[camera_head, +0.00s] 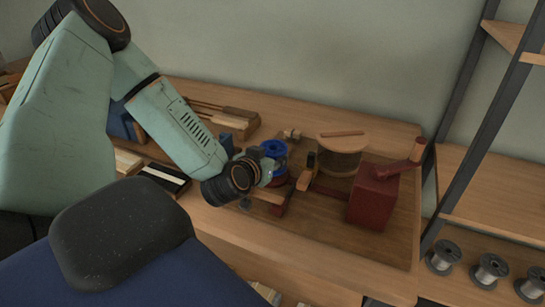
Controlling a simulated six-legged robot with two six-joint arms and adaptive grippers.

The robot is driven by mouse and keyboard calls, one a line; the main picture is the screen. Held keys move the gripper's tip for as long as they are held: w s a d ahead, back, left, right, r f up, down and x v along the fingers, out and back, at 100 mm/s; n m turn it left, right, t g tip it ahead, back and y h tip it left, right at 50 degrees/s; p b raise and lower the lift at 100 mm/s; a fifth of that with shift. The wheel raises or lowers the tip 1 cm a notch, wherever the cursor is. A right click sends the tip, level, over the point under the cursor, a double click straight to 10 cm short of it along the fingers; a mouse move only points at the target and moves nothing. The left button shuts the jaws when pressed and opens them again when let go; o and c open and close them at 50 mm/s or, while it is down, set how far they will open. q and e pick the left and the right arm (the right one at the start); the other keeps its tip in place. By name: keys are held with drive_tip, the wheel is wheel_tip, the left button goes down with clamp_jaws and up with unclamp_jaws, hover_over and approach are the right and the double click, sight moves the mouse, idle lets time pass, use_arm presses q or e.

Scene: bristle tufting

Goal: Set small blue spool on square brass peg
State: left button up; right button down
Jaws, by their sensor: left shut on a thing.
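The small blue spool (274,149) is at the end of my left arm, above the wooden work board near the middle of the view. My left gripper (267,170) is shut on the spool from its near left side; my dark wrist hides much of the fingers. A small dark and yellowish upright piece (311,160) stands just right of the spool. I cannot tell whether it is the square brass peg, and no other peg shows clearly. My right gripper is not in view.
A dark red block with a wooden handle (373,196) stands right of the work board's middle. A round wood-topped drum (341,153) is behind it. A wooden box (229,120) sits at the back left. Metal wire spools (443,257) lie on the right shelf.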

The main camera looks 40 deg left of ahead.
use_arm(q)
drive_tip(key=shift+f+b, duration=0.6)
drive_tip(key=shift+f, duration=0.35)
idle(0.6)
drive_tip(key=o, duration=1.3)
